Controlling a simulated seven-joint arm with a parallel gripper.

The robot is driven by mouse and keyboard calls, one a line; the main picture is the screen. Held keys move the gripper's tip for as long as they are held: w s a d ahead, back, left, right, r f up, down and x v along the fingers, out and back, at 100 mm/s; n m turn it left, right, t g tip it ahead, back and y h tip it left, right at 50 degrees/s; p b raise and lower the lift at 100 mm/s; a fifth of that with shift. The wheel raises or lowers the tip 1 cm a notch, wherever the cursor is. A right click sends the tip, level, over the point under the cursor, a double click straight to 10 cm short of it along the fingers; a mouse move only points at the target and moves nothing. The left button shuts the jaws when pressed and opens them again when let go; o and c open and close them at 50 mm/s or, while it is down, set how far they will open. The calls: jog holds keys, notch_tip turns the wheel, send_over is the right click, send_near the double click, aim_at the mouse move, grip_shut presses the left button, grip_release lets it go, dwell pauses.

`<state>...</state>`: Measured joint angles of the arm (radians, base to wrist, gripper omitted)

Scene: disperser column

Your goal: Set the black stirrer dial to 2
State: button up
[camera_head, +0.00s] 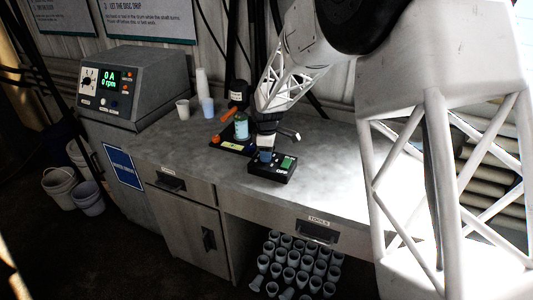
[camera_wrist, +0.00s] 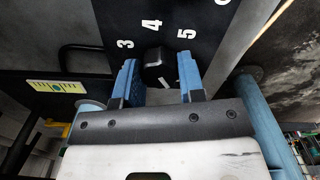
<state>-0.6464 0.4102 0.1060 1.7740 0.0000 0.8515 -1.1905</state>
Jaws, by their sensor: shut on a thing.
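The black stirrer dial (camera_wrist: 156,66) sits between the two blue fingers of my gripper (camera_wrist: 158,78) in the wrist view. My gripper is shut on it. White numbers 3, 4 and 5 show on the dark panel (camera_wrist: 103,22) around it, with the 4 just beyond the dial and part of another number at the top edge. I cannot make out a pointer mark on the dial. In the head view, my gripper (camera_head: 266,155) is down on the small black box (camera_head: 270,173) with a green display (camera_head: 288,163). It hides the dial there.
A grey console (camera_head: 130,85) reading 0 A and 0 rpm stands at the bench's left. White cups (camera_head: 183,109) stand further back. The worktop (camera_head: 205,165) left of the box is clear.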

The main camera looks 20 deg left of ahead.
jog(key=m, duration=0.9)
jog(key=shift+m, duration=0.4)
jog(key=m, duration=0.4)
jog(key=shift+m, duration=0.3)
jog(key=m, duration=0.5)
jog(key=o, duration=0.9)
jog(key=shift+r, duration=0.1)
